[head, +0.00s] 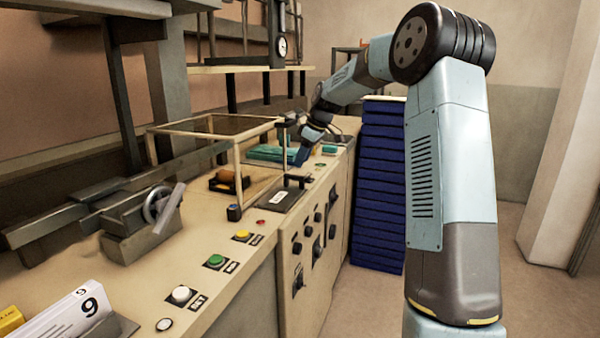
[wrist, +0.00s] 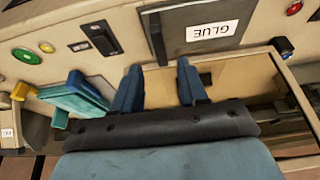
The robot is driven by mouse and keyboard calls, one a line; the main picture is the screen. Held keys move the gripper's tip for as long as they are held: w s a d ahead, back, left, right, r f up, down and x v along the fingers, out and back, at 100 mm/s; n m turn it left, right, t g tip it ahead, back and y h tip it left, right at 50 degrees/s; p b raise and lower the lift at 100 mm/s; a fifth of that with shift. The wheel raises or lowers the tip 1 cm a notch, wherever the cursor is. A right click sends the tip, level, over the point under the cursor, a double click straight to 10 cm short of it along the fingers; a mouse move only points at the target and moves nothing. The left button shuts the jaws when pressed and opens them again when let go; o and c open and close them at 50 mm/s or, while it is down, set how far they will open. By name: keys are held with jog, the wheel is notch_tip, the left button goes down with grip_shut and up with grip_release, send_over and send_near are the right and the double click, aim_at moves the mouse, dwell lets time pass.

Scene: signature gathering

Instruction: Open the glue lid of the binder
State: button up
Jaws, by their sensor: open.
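The binder (head: 225,270) is a long beige machine with a sloping control top. Its glue lid (head: 282,199) is a dark panel with a white label, lying flat and closed on the top. In the wrist view the glue lid (wrist: 180,22) shows its GLUE label and a dark handle bar (wrist: 156,38) along one edge. My gripper (wrist: 159,66) is open and empty, its blue fingers pointing toward the handle bar but apart from it. In the head view my gripper (head: 302,160) is over the binder's far end, beyond the lid.
A clear box with a beige frame (head: 237,150) stands beside the lid; its frame also shows in the wrist view (wrist: 292,85). Teal pieces (wrist: 80,97) are left of my fingers. Coloured buttons (head: 216,261) line the front edge. A dark blue stack (head: 376,200) stands past the binder.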

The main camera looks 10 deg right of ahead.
jog(key=shift+x, duration=3.15)
grip_shut()
jog(key=shift+d, duration=0.35)
jog(key=shift+r, duration=0.2)
